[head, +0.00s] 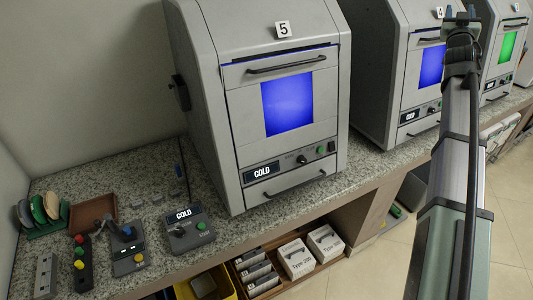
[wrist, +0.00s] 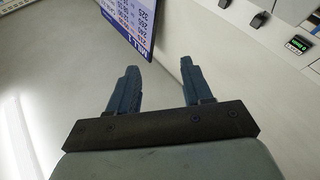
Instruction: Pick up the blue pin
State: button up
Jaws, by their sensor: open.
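I cannot make out a blue pin for certain in either view. In the head view my gripper (head: 461,18) is at the top right, raised in front of the machines and far from the counter's left end.
Cabinet machine 5 (head: 283,105) stands mid-counter, with machine 4 (head: 430,65) farther right. A rack of coloured discs (head: 38,210), a brown tray (head: 92,213) and a "COLD" control box (head: 188,232) sit at left. White boxes (head: 297,258) stand below. A blue sign (wrist: 122,20) shows beyond the fingers.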

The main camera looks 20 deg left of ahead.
jog(key=s+a+r+n+y, duration=0.3)
jog(key=a+r+y, duration=0.1)
jog(key=a, duration=0.9)
jog(key=s+a+r+n+y, duration=0.3)
jog(key=s+a+y, duration=0.15)
jog(key=a, duration=0.85)
jog(key=s+a+r+n+y, duration=0.25)
jog(key=a+r+y, duration=0.2)
jog(key=a, duration=0.85)
jog(key=s+a+r+n+g+y, duration=0.35)
jog(key=s+a+y, duration=0.25)
jog(key=s+a, duration=0.9)
jog(key=s+a+r+n+g+y, duration=0.3)
jog(key=s+a+n+g+y, duration=0.2)
jog(key=s+a, duration=1.05)
jog(key=w+a+f+m+h, duration=0.2)
jog(key=a+f+m+h, duration=0.15)
jog(key=a+f, duration=0.35)
jog(key=w+a+f+m+h, duration=0.2)
jog(key=a+f+h, duration=0.25)
jog(key=f, duration=0.35)
jog(key=n+g+h, duration=0.6)
jog(key=g+h, duration=0.8)
send_over(126, 229)
notch_tip(126, 229, down, 40)
jog(key=shift+m, duration=0.25)
jog(key=shift+f, duration=6.75)
